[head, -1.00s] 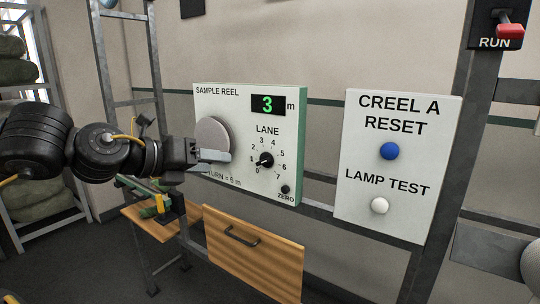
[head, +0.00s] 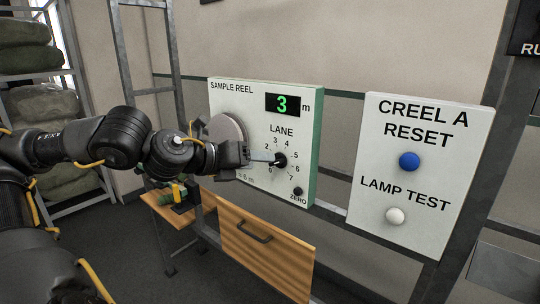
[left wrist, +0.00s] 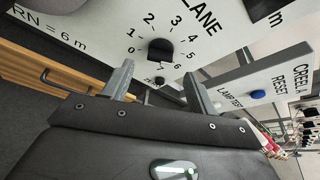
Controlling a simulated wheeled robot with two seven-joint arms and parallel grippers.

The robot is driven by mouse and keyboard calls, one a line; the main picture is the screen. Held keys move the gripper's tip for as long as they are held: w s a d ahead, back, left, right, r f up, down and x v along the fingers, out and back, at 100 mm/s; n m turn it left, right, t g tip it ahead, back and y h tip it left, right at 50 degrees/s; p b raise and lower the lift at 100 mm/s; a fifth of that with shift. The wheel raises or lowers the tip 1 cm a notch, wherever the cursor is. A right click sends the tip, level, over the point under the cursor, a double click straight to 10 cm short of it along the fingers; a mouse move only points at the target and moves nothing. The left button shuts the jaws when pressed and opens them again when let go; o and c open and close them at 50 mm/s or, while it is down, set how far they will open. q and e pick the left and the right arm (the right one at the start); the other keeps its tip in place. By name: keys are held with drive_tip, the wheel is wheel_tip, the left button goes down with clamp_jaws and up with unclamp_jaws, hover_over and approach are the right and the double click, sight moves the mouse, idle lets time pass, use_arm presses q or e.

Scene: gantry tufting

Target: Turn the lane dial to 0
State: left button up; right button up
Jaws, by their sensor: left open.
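The lane dial (head: 281,160) is a black knob on the white sample reel panel (head: 228,97), ringed by numbers from 0 to 7. It also shows in the left wrist view (left wrist: 160,50), just beyond the fingers. I cannot tell which number it points to. My left gripper (head: 262,158) is open, its fingertips close to the dial's left side in the head view. In the left wrist view, the two fingers (left wrist: 158,82) stand apart with the knob beyond the gap. Whether they touch it is unclear. My right gripper is not in view.
The grey reel disc (head: 227,132) sits left of the dial, partly behind my gripper. The display (head: 283,104) reads 3 m. A small black zero knob (head: 298,191) is below right. The creel panel (head: 420,160) has a blue button (head: 409,161) and a white one (head: 396,215).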

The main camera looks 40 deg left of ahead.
sight(277, 162)
use_arm(q)
drive_tip(key=shift+p+x, duration=0.5)
drive_tip(key=shift+x, duration=2.1)
drive_tip(key=c, duration=1)
